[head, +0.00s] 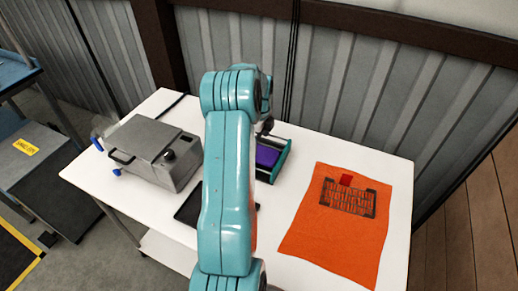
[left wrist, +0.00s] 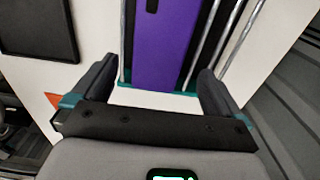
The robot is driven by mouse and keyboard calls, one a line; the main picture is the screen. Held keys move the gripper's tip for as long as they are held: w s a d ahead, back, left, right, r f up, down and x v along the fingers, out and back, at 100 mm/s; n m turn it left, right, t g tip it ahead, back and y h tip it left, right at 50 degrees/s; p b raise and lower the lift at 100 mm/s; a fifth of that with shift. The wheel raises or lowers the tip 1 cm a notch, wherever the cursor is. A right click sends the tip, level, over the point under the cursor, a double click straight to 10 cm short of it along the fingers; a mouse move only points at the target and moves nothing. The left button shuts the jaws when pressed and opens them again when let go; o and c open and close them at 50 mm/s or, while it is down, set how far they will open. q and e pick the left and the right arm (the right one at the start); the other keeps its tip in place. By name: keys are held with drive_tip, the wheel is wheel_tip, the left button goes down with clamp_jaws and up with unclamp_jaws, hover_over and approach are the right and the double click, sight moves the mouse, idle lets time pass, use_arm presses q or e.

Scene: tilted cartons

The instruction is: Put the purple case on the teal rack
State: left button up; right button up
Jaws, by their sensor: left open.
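The purple case (head: 267,157) lies on the teal rack (head: 283,162), between its sides, on the white table. In the left wrist view the purple case (left wrist: 160,50) lies between metal rods, with a teal edge of the rack (left wrist: 188,94) at its near end. My left gripper (left wrist: 157,68) is open and empty, its two fingers apart on either side of the case's near end. Whether they touch anything I cannot tell. In the head view my left arm hides most of the gripper and part of the rack. My right gripper is not in view.
A grey machine (head: 155,150) stands on the left of the white table (head: 305,150). A black flat tray (head: 188,205) lies partly behind my arm. An orange mat (head: 325,240) with a dark wire grid (head: 347,199) and a red block (head: 346,180) lies at right. A corrugated wall stands behind.

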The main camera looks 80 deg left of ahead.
sight(259, 153)
use_arm(q)
wheel_tip(259, 153, up, 8)
drive_tip(key=shift+f+b, duration=0.15)
drive_tip(key=shift+b, duration=0.2)
drive_tip(key=shift+d+f, duration=0.1)
drive_tip(key=shift+d, duration=0.05)
